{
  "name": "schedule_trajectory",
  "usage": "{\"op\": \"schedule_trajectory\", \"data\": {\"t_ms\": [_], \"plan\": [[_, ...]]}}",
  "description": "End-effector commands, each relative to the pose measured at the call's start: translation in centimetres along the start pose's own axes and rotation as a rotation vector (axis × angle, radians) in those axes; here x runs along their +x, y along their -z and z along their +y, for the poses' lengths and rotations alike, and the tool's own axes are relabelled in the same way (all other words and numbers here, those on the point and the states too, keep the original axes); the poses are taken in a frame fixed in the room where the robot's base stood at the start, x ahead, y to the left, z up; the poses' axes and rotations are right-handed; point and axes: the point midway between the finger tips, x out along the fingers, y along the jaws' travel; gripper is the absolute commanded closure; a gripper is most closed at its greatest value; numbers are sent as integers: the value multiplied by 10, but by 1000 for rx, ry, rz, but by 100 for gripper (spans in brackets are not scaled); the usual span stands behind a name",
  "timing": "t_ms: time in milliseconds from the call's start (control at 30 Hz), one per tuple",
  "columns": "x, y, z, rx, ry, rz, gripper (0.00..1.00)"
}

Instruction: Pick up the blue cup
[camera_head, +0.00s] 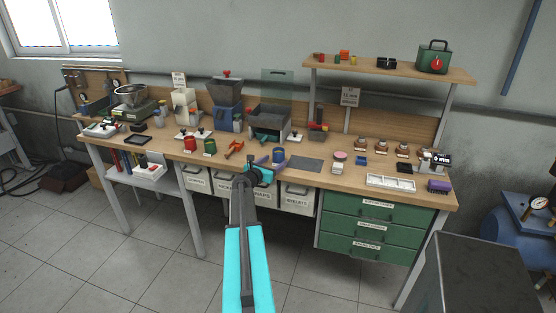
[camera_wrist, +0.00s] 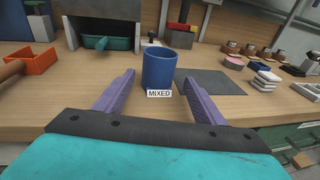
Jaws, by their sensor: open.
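The blue cup (camera_wrist: 159,70) stands upright on the wooden workbench (camera_wrist: 150,112), near its front edge, with a label reading MIXED at its base. It also shows in the head view (camera_head: 279,155), just beyond my gripper. My gripper (camera_wrist: 160,80) is open and empty, its two purple fingers pointing toward the cup. In the wrist view the fingers lie to the left and right of the cup's lower part, and the cup appears at or just beyond their tips; I cannot tell the exact gap. In the head view my arm hides part of the bench front.
A dark flat mat (camera_wrist: 213,88) lies right of the cup. An orange scoop (camera_head: 234,149) lies left of it, with green (camera_head: 210,147) and red (camera_head: 190,143) cups farther left. A hopper with a teal tray (camera_head: 268,133) stands behind. White labelled bins (camera_head: 297,198) hang below the bench edge.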

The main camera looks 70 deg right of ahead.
Motion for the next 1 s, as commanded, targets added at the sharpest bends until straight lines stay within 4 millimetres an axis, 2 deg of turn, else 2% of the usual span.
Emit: {"op": "schedule_trajectory", "data": {"t_ms": [267, 733, 1000], "plan": [[9, -1, 1, -1, 1, 0, 36], [47, -1, 4, 0, 1, 0, 36], [52, 0, 3, 0, 0, 0, 36]]}}
